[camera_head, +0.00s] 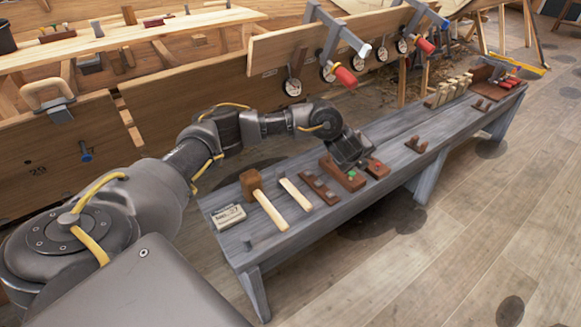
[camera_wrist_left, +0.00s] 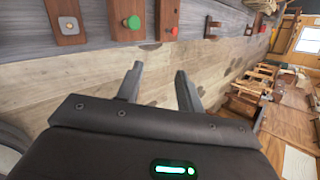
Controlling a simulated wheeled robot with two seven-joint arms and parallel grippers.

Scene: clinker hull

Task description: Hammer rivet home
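A mallet with a brown block head (camera_head: 250,182) and pale handle lies on the grey bench, left of my left gripper. A second pale handle (camera_head: 296,193) lies beside it. My left gripper (camera_head: 350,160) is over the bench near a brown block with a green knob (camera_head: 351,173) and a small block with a red knob (camera_head: 377,168). In the left wrist view the gripper fingers (camera_wrist_left: 160,78) are apart with nothing between them. The green knob (camera_wrist_left: 133,22) and red knob (camera_wrist_left: 173,32) show there too. I cannot tell which piece is a rivet. My right gripper is not seen.
The long grey bench (camera_head: 232,240) also holds a brown slotted rack (camera_head: 320,188), a printed card (camera_head: 229,216) and wooden pegs farther back. The planked hull (camera_head: 180,112), with clamps (camera_head: 340,30) and red-handled tools, stands behind. Floor in front is clear.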

